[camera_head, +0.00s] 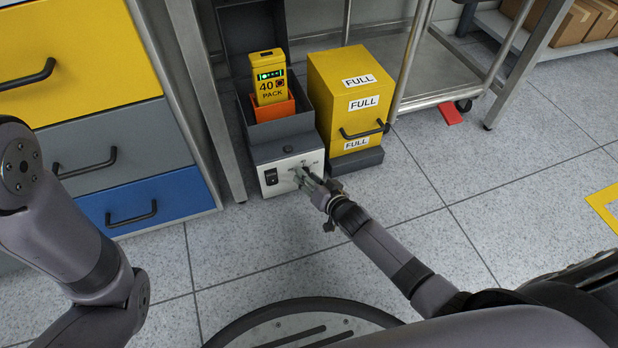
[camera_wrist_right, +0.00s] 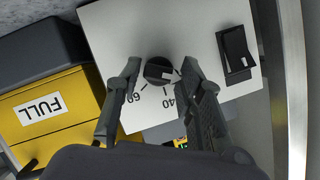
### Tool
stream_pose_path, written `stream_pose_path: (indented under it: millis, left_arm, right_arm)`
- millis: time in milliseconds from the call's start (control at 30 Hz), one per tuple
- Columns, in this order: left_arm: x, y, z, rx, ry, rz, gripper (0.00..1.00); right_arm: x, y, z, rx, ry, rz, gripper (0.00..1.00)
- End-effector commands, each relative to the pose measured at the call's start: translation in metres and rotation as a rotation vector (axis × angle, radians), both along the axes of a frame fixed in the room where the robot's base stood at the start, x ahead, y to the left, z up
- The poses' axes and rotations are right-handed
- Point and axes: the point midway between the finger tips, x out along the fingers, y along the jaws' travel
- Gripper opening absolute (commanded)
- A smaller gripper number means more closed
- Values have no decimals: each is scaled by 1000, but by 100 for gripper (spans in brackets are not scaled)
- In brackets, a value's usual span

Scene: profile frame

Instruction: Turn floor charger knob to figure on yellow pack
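The floor charger's white front panel (camera_head: 270,178) faces me at the foot of the bench. Its round dark knob (camera_wrist_right: 158,71) has a white mark near its right side in the right wrist view. Figures 60 and 40 are printed beside the knob; other markings are partly hidden by the fingers. My right gripper (camera_wrist_right: 160,66) is open, a finger on each side of the knob with gaps visible. It also shows in the head view (camera_head: 304,178). My left gripper is out of view.
A black rocker switch (camera_wrist_right: 236,52) sits on the panel beside the knob. A yellow box (camera_head: 345,85) labelled FULL stands right of the charger on a grey base. Drawers (camera_head: 90,130) and a metal leg are to the left. Floor (camera_head: 450,210) in front is clear.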

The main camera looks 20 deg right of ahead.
Motion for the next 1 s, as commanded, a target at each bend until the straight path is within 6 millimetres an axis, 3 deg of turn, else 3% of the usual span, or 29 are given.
stream_pose_path:
  millis: [467, 767, 1000]
  left_arm:
    - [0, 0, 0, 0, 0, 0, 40]
    - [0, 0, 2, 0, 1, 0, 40]
    - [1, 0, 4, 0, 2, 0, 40]
  right_arm:
    - [0, 0, 0, 0, 0, 0, 1]
    - [0, -1, 0, 35, 3, -1, 0]
    - [0, -3, -1, 165, 7, 0, 0]
